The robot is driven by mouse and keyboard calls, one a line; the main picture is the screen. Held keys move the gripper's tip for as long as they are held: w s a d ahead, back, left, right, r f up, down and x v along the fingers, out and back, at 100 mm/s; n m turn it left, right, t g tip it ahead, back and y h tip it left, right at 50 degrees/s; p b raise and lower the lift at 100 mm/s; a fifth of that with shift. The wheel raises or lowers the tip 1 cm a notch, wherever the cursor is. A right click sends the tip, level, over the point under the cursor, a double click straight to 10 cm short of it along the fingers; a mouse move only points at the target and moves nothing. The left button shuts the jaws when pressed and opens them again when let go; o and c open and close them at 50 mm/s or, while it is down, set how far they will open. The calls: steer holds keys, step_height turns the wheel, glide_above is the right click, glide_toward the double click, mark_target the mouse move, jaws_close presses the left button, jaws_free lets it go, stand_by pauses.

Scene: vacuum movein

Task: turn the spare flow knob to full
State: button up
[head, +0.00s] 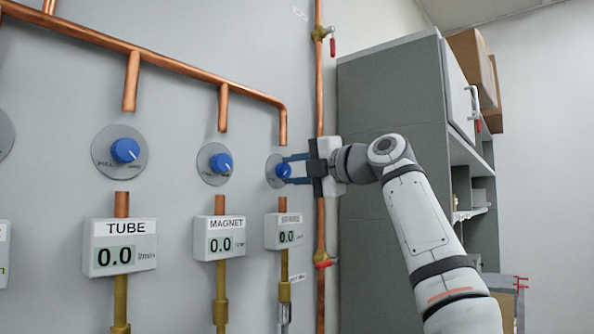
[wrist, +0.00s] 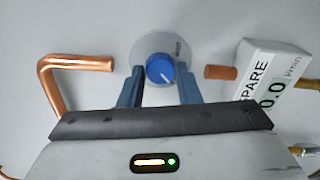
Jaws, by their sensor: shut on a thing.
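The spare flow knob (head: 281,171) is blue, on a round grey dial plate at the right end of the row. It shows from above in the wrist view (wrist: 159,67), with a pale pointer line on its face and its dial plate (wrist: 178,46) around it. My gripper (head: 289,170) reaches it from the right, one blue finger above and one below. In the wrist view my gripper (wrist: 160,80) has a finger on each side of the knob and is shut on it. The SPARE meter (head: 284,232) below reads 0.0; part of its label shows in the wrist view (wrist: 270,78).
The magnet knob (head: 221,162) and tube knob (head: 125,151) are to the left, their meters (head: 219,238) (head: 120,247) also at 0.0. A vertical copper pipe (head: 320,90) runs close behind my gripper. A grey cabinet (head: 390,80) stands to the right.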

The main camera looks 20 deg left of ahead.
steer(key=shift+f+n, duration=0.15)
steer(key=shift+n, duration=0.15)
steer(key=o, duration=1)
steer(key=shift+c, duration=0.2)
steer(key=b+v, duration=0.3)
steer(key=v, duration=0.4)
steer(key=shift+d, duration=0.4)
steer(key=shift+s, duration=0.1)
